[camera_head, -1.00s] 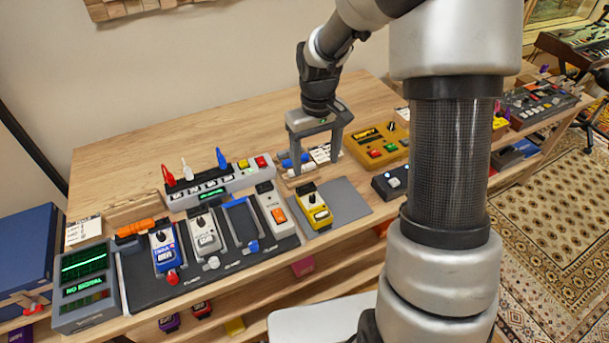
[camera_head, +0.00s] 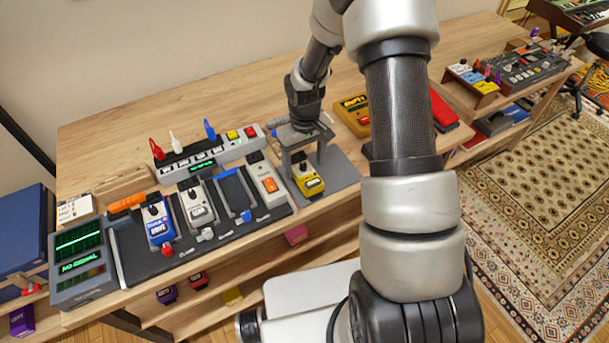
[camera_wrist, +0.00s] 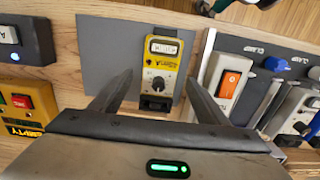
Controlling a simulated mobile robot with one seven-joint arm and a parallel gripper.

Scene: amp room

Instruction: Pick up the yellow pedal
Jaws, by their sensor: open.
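The yellow pedal (camera_head: 308,183) lies on a grey mat (camera_head: 342,174) on the wooden bench, to the right of the black pedalboard. It has a black knob and a pale label. In the wrist view the yellow pedal (camera_wrist: 160,66) is ahead of the jaws and roughly between their lines. My gripper (camera_head: 303,167) is open and empty, just above and behind the pedal. In the wrist view my gripper's two fingers (camera_wrist: 155,92) are spread wide, one on each side of the pedal's near end. I cannot tell how far above the mat the fingertips are.
A white pedal with an orange switch (camera_head: 268,182) stands close on the left, on the black pedalboard (camera_head: 185,248). A larger yellow box (camera_head: 352,112) is behind on the right. A power strip with coloured plugs (camera_head: 212,152) lies behind the pedalboard.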

